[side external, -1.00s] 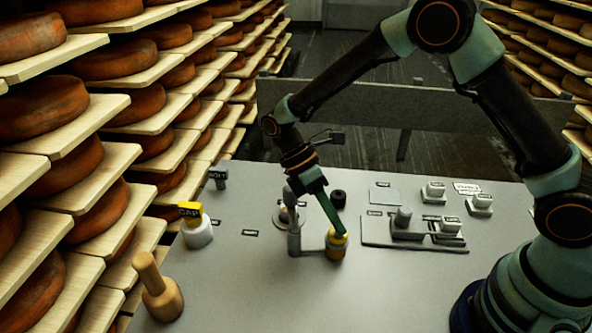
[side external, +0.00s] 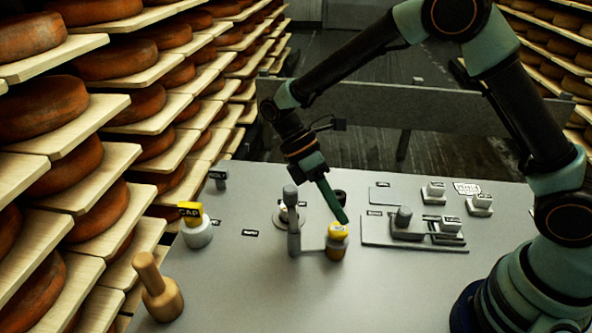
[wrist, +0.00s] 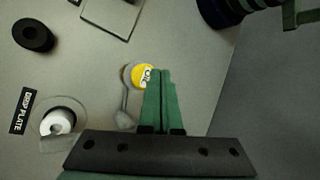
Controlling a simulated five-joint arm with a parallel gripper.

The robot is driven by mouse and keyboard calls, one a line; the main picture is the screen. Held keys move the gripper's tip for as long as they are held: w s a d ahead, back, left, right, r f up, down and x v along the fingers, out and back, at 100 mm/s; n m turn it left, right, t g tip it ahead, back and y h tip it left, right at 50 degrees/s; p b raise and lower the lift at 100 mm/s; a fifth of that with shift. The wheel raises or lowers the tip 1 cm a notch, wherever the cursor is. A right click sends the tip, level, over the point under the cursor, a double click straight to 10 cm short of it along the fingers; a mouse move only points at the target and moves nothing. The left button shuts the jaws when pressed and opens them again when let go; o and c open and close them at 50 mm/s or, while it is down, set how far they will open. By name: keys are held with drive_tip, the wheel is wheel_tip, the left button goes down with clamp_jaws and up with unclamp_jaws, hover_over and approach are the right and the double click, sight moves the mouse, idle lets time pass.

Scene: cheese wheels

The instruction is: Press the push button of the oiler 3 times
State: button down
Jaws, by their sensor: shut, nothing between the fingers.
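The oiler (side external: 336,250) is a small amber-brown container with a yellow top, standing upright on the grey table. Its yellow push button (side external: 337,230) faces up. In the wrist view the lettered yellow top (wrist: 134,76) shows just left of my fingertips, partly covered by them. My gripper (side external: 344,221) is shut and empty, its green fingers slanting down with the tips just above the button. Whether they touch it is hard to tell. The closed fingers also show in the wrist view (wrist: 158,74).
A black ring (side external: 340,197) lies behind. A plate with grey blocks (side external: 375,231) is to the right. A CAP-marked jar (side external: 198,234) and wooden stamp (side external: 160,292) stand left. The front table is clear.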

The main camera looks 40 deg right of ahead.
sight(335, 227)
drive_tip(key=shift+r, duration=2.35)
idle(0.7)
wheel_tip(335, 227, up, 4)
drive_tip(key=shift+a+f, duration=0.1)
drive_tip(key=shift+f, duration=0.05)
drive_tip(key=shift+f, duration=0.1)
drive_tip(key=shift+f, duration=4.3)
drive_tip(key=shift+f, duration=0.15)
drive_tip(key=shift+f, duration=0.3)
